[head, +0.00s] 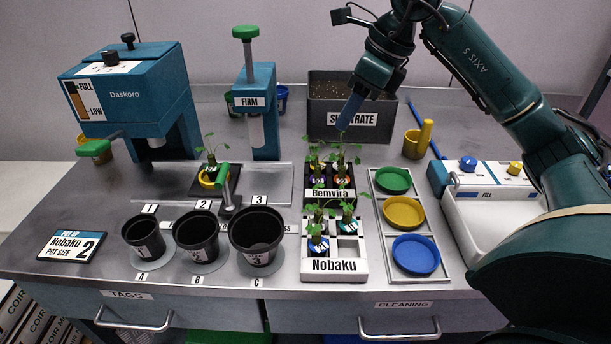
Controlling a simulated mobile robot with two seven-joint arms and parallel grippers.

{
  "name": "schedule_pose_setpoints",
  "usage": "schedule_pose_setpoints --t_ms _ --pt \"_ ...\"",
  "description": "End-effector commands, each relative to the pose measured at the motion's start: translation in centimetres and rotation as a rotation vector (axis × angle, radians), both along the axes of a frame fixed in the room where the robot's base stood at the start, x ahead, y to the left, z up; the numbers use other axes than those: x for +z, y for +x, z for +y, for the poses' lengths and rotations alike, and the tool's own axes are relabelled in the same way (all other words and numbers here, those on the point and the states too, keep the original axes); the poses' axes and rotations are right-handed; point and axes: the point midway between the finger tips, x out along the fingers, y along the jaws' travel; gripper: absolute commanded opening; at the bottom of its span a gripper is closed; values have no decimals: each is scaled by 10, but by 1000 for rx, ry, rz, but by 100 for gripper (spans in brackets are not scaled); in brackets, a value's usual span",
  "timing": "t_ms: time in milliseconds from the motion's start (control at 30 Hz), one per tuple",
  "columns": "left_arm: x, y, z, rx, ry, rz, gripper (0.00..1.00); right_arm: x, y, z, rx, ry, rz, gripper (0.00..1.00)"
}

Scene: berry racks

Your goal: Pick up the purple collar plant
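Several small seedlings stand in the dark rack labelled Bemvira (329,207). The purple collar plant (318,179) appears to be at the front left of that rack, its collar small and partly under leaves. A plant with an orange-red collar (342,183) stands beside it on the right. My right gripper (347,116) points down above the back of the Bemvira rack, over the leaves and in front of the substrate bin. Its fingers overlap from this angle, so I cannot tell its opening. No plant is seen lifted by it. My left gripper is not in view.
The white Nobaku rack (334,279) with blue-collared plants stands just in front. Black pots (196,236) are to the left, coloured dishes (404,212) to the right. The substrate bin (390,121) is behind. A yellow-collared plant (208,177) sits by a green-handled lever.

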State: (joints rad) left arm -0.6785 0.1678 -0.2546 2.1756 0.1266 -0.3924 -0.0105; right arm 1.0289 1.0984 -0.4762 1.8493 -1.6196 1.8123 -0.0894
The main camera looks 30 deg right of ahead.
Motion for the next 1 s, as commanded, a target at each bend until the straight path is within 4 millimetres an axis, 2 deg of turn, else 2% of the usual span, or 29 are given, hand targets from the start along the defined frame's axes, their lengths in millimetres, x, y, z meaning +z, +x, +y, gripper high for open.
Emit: schedule_pose_setpoints --t_ms 300,600,900,1000 --pt "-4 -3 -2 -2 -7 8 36 -53 15 13 1 -5 6 38" --pt "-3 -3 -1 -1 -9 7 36 -76 23 19 0 -4 5 38" --pt "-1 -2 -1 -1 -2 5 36 -115 36 28 2 -2 5 38" --pt "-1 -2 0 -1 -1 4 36 -119 38 29 1 -4 2 38"
